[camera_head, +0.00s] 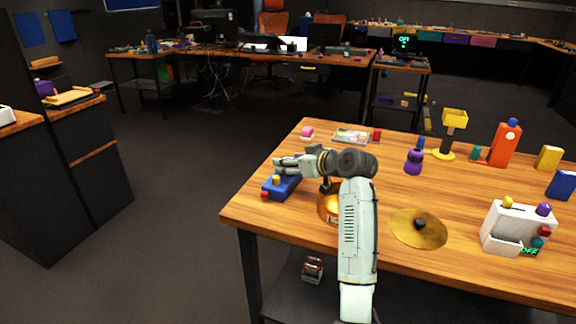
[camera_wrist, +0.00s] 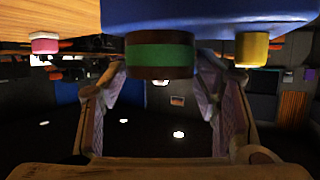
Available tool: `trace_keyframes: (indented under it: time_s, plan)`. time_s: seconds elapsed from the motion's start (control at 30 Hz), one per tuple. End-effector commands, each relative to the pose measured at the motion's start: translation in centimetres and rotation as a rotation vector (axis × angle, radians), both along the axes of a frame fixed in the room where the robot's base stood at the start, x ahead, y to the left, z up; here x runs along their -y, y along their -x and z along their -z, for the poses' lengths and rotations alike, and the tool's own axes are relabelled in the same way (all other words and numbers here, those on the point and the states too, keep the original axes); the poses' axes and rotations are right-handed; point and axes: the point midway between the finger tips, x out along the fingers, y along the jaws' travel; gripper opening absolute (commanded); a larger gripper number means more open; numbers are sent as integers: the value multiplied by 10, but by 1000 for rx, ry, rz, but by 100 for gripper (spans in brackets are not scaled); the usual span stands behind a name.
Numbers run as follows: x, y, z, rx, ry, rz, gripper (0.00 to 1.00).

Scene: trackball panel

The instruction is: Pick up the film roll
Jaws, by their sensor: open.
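A short cylinder with dark brown ends and a green band, which looks like the film roll (camera_wrist: 160,54), shows in the wrist view against the blue panel (camera_wrist: 215,12). My gripper (camera_wrist: 158,78) is open, with one finger on each side of the roll's line and no visible grip on it. In the head view my gripper (camera_head: 279,164) is over the blue panel (camera_head: 285,188) at the table's left side. I cannot make out the roll there; the gripper seems to hide it. A yellow knob (camera_wrist: 252,49) stands on the panel beside the roll.
A red knob (camera_head: 265,195) is at the panel's front left. A pink item (camera_head: 307,131) and a tray (camera_head: 351,136) lie behind. A brass disc (camera_head: 419,228) and a white box (camera_head: 514,225) are to the right.

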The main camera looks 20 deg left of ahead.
Motion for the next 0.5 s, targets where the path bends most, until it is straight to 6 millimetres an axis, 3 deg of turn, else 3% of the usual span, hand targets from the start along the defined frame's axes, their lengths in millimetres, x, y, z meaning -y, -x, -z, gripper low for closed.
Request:
trace_keyframes:
  time_s: [0.5]
  plan:
    - [0, 0, 0, 0, 0, 0, 23]
